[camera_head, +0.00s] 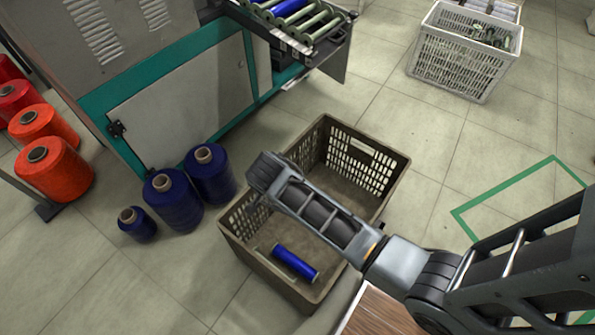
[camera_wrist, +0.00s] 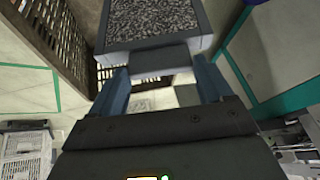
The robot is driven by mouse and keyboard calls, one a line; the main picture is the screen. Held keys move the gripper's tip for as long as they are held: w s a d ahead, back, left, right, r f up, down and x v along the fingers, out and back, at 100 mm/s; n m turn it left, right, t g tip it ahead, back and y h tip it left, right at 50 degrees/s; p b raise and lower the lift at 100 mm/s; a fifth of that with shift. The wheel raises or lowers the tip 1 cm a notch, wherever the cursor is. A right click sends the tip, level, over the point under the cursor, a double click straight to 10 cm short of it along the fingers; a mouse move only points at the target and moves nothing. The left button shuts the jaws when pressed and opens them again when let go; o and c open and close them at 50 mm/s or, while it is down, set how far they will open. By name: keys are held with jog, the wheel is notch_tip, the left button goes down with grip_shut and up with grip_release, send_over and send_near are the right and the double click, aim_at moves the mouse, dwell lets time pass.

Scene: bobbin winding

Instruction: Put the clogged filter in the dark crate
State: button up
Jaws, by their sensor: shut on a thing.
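The dark crate (camera_head: 391,172) is an olive-brown, open crate with slotted walls on the floor, under my arm in the head view. Its slotted wall also shows at the upper left of the wrist view (camera_wrist: 48,30). The clogged filter (camera_wrist: 155,20) is a dark-framed panel with a speckled grey face at the top of the wrist view. My gripper (camera_wrist: 162,65) is shut on the filter's near edge, with a finger on each side. In the head view my arm's end hangs over the crate's left part; the fingers and filter are hidden there.
A blue bobbin (camera_head: 295,263) lies in the crate's front part. Several blue thread cones (camera_head: 172,200) stand left of the crate, with orange cones (camera_head: 54,170) farther left. A grey and teal machine (camera_head: 190,90) stands behind. A white crate (camera_head: 462,60) is at the back right.

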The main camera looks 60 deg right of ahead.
jog(key=s+d+r+g, duration=0.1)
jog(key=s+d+r+m+g, duration=0.1)
jog(key=s+d, duration=0.1)
jog(key=shift+s+r+g, duration=0.1)
jog(key=shift+s+g, duration=0.15)
jog(key=shift+g, duration=0.05)
jog(key=shift+s+d+m, duration=0.15)
jog(key=shift+m, duration=0.15)
notch_tip(320, 180, down, 37)
jog(key=b, duration=3)
jog(key=shift+r, duration=0.1)
jog(key=o, duration=1)
jog(key=shift+o, duration=0.2)
jog(key=shift+r, duration=0.1)
notch_tip(320, 180, up, 30)
jog(key=p, duration=2.7)
jog(key=shift+p, duration=0.4)
